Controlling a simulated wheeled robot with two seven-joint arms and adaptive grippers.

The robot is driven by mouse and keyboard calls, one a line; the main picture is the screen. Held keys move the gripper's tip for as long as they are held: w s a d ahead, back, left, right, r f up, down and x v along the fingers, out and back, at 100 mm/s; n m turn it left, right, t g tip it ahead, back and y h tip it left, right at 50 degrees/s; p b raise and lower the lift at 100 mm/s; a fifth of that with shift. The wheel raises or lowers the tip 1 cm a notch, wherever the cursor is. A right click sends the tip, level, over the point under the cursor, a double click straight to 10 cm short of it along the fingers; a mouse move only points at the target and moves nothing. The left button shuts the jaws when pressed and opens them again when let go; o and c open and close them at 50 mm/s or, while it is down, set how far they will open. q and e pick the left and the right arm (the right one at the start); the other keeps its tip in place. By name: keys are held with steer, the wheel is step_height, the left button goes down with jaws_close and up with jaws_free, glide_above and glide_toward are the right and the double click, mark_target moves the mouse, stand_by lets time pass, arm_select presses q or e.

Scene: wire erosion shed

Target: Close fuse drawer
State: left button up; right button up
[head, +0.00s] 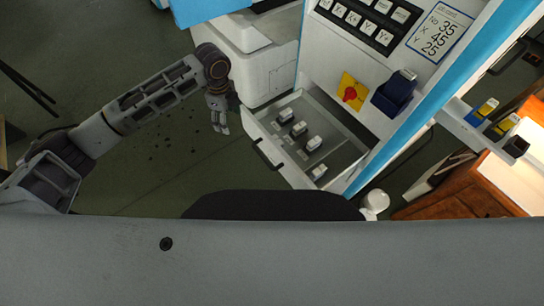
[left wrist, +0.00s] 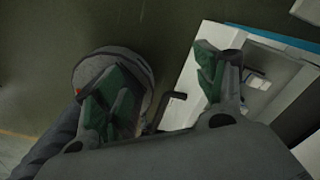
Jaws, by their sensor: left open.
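The fuse drawer (head: 270,143) is pulled open from the white machine in the head view. Several small fuses (head: 299,129) stand inside it. A dark bar handle (head: 268,156) is on its front. My left gripper (head: 219,128) is open and empty, to the left of the drawer front and apart from it. In the left wrist view, the open fingers of my left gripper (left wrist: 162,90) spread on either side of the dark handle (left wrist: 171,112), with the white drawer front (left wrist: 188,82) beyond. Whether they are level with the handle I cannot tell. My right gripper is not in view.
The machine carries a yellow and red rotary switch (head: 351,92), a dark blue holder (head: 394,93) and a key panel (head: 368,20) above the drawer. A shelf with several small items (head: 487,108) is at right. Green floor (head: 170,155) lies clear left of the drawer.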

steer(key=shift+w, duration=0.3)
arm_select(q)
steer(key=shift+c, duration=0.4)
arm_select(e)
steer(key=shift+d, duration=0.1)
